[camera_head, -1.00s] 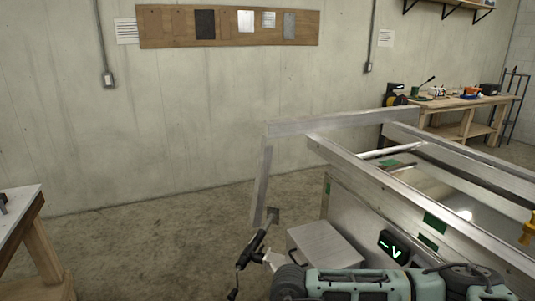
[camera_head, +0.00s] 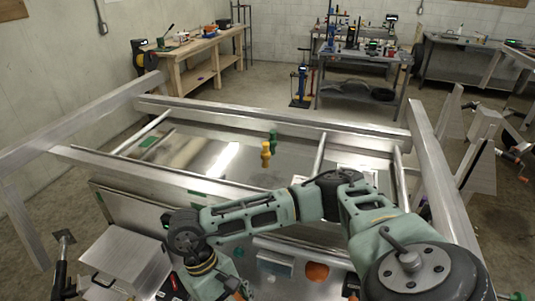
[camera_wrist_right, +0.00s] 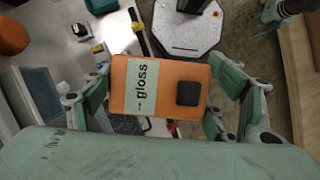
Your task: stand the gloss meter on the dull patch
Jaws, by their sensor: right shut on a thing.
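The gloss meter (camera_wrist_right: 168,98) is an orange block with a pale green "gloss" label and a black square button, seen in the right wrist view. My right gripper (camera_wrist_right: 160,72) is shut on it, one finger at each side. In the head view my right arm reaches leftwards across the front of the trailer; its wrist is low in the picture and the fingers and meter cannot be made out there. The trailer's metal bed (camera_head: 195,150) has a bright glare streak; I cannot tell any dull patch with certainty. My left gripper is not in view.
Aluminium rails (camera_head: 270,115) frame the trailer bed. A yellow object (camera_head: 266,154) and a green object (camera_head: 273,135) stand on the bed. A grey box (camera_head: 125,257) is at the front left.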

